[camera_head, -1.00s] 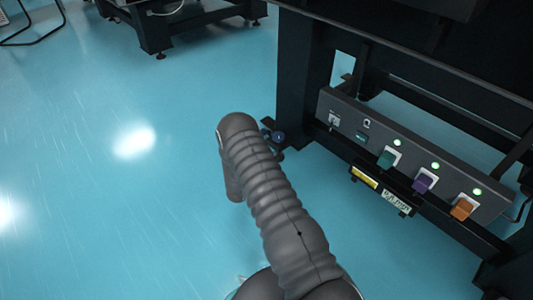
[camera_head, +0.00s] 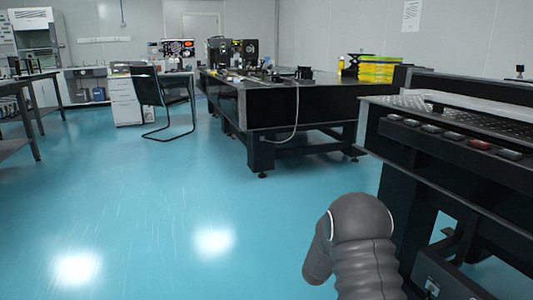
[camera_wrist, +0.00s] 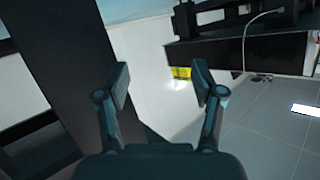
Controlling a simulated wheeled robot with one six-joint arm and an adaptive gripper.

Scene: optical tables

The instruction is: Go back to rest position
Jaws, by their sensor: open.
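My gripper (camera_wrist: 162,84) shows in the wrist view with its two fingers well apart and nothing between them. A black upright post stands close to its left finger. My grey ribbed arm shows at the lower right of the head view, beside the near black optical table (camera_head: 470,160). The gripper itself is not visible in the head view.
A second black optical table (camera_head: 300,105) stands farther back with equipment on it. A black chair (camera_head: 160,95) and white drawers (camera_head: 125,102) are at the back left. Dark benches (camera_head: 35,110) line the left. The blue floor (camera_head: 130,200) is open in the middle and left.

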